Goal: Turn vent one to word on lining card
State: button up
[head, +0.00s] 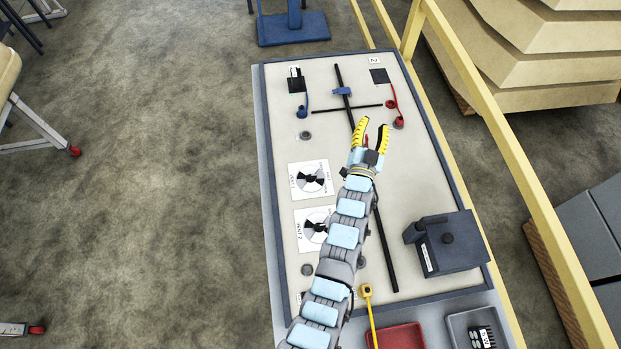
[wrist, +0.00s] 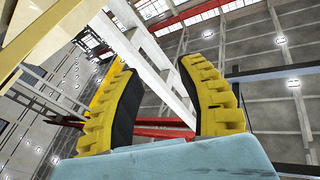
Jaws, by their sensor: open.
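Two white cards with round black-and-grey vents lie at the left middle of the panel in the head view. The upper one, vent one (head: 310,178), is in full view, but its small print is too fine to read. The lower one, vent two (head: 314,229), is partly covered by my arm. I cannot tell which card is the lining card. My gripper (head: 371,133) has yellow fingers and is open and empty, above the panel to the upper right of vent one. In the wrist view its fingers (wrist: 163,100) are spread, with no vent between them.
The panel (head: 283,225) also carries black bars, a blue lever (head: 302,111), a red lever (head: 397,122) and a dark box (head: 447,243). A yellow rail (head: 500,130) runs along the right.

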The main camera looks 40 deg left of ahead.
jog(key=w+a+f+m+g+h+b, duration=0.2)
jog(key=w+a+f+g+h+b, duration=0.15)
jog(key=a+f, duration=0.65)
jog(key=m+g+h+b, duration=0.8)
jog(key=g+b, duration=0.2)
jog(key=g, duration=0.1)
send_near(310, 176)
jog(key=shift+n, duration=0.3)
jog(key=b+x, duration=0.3)
jog(key=x, duration=0.7)
jog(key=shift+w, duration=0.1)
grip_shut()
